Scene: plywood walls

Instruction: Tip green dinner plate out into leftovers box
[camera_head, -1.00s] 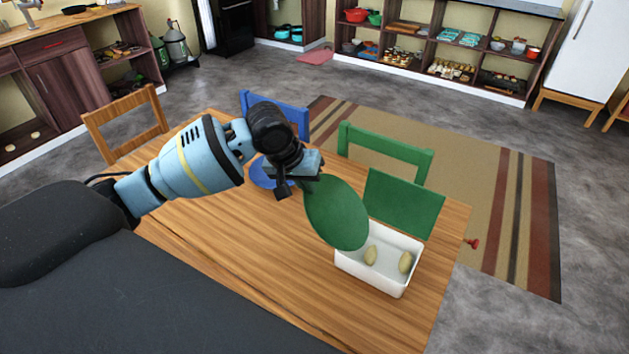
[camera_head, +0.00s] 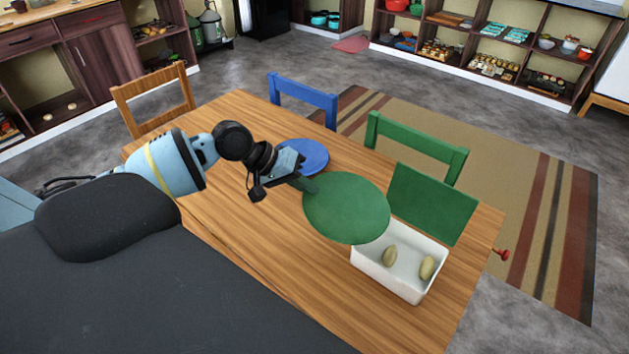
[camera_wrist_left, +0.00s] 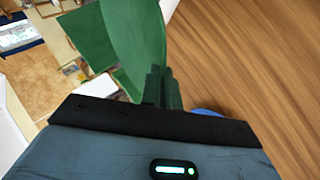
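The green dinner plate (camera_head: 345,210) is tilted in the air above the table, and nothing shows on the face I see. My left gripper (camera_head: 304,184) is shut on its near-left rim; the plate also shows in the left wrist view (camera_wrist_left: 137,35). The white leftovers box (camera_head: 401,278) stands on the table's right part, its back corner partly hidden by the plate. Two pale yellowish oval pieces of food (camera_head: 390,256) (camera_head: 427,267) lie inside it. My right gripper is not in view.
A blue plate (camera_head: 302,156) lies on the wooden table (camera_head: 250,240), behind my left gripper. Wooden (camera_head: 152,98), blue (camera_head: 304,96) and green (camera_head: 416,143) chairs stand around the table. The table's near middle is clear.

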